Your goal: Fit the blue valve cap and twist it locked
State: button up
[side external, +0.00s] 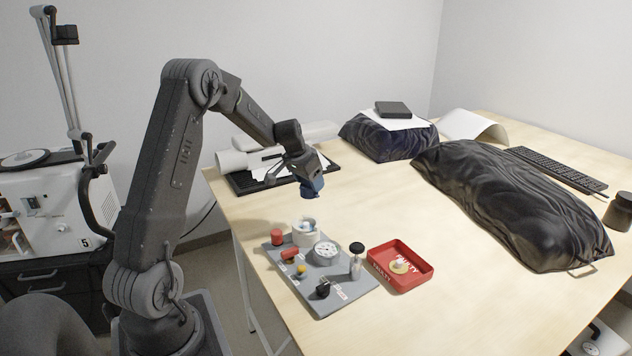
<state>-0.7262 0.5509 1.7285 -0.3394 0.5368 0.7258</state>
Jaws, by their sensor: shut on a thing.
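My gripper (310,180) points down above the wooden table, shut on the blue valve cap (311,190). Only the lower part of the cap shows below the fingers. The cap is in the air, apart from the grey panel (345,298) below it. A white cylindrical housing (306,238) with a bluish-white centre stands at the back of the panel, below the cap. The panel also carries a round gauge (326,251), a red knob (277,237), a red valve handle (290,255), a small yellow part (301,270) and a black-topped post (356,250).
A red tray (415,281) holding a pale disc stands right of the panel. A large black bag (510,205) and a smaller one (385,140) lie behind. A keyboard (555,170) and a black jar (619,210) are at the far right. Table between is clear.

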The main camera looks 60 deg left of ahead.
aim_at(306, 185)
jog(key=s+d+r+m, duration=0.1)
jog(key=s+d+m, duration=0.1)
jog(key=s+d, duration=0.3)
jog(key=shift+h, duration=0.4)
jog(key=shift+s+d+x, duration=0.15)
jog(key=shift+x, duration=0.95)
jog(key=shift+s+d+x, duration=0.15)
jog(key=shift+x, duration=0.9)
jog(key=shift+f, duration=1.9)
dwell(0.4)
dwell(0.4)
jog(key=m, duration=0.2)
jog(key=m+h, duration=0.1)
jog(key=m, duration=0.1)
jog(key=shift+m+h, duration=0.3)
